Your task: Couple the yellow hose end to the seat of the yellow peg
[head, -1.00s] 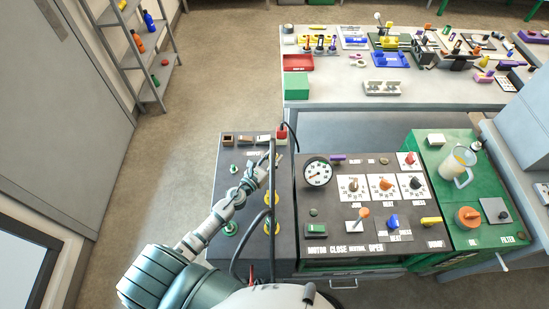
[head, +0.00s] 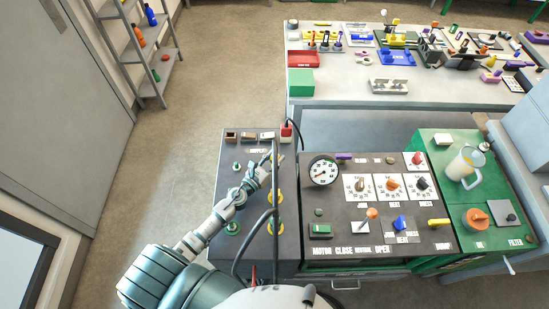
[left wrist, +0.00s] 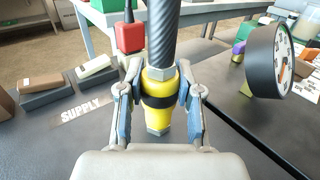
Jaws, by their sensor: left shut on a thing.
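My left gripper (left wrist: 160,100) is shut on the yellow hose end (left wrist: 159,119), a yellow fitting with a black band and a grey hex tip. A dark ribbed hose (left wrist: 162,35) rises from it. In the head view my left gripper (head: 266,170) is over the upper part of the dark panel (head: 255,254), and the hose end is too small to make out. Yellow-ringed fittings (head: 276,228) sit on the panel's right side, below the gripper. I cannot tell which is the yellow peg's seat. My right gripper is not in view.
Green fittings (head: 232,228) line the panel's left side. Small blocks and a red plug (left wrist: 129,37) stand at its back edge by the SUPPLY label. A gauge (head: 323,171) stands on the control panel to the right. A bench (head: 430,91) with tools is behind.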

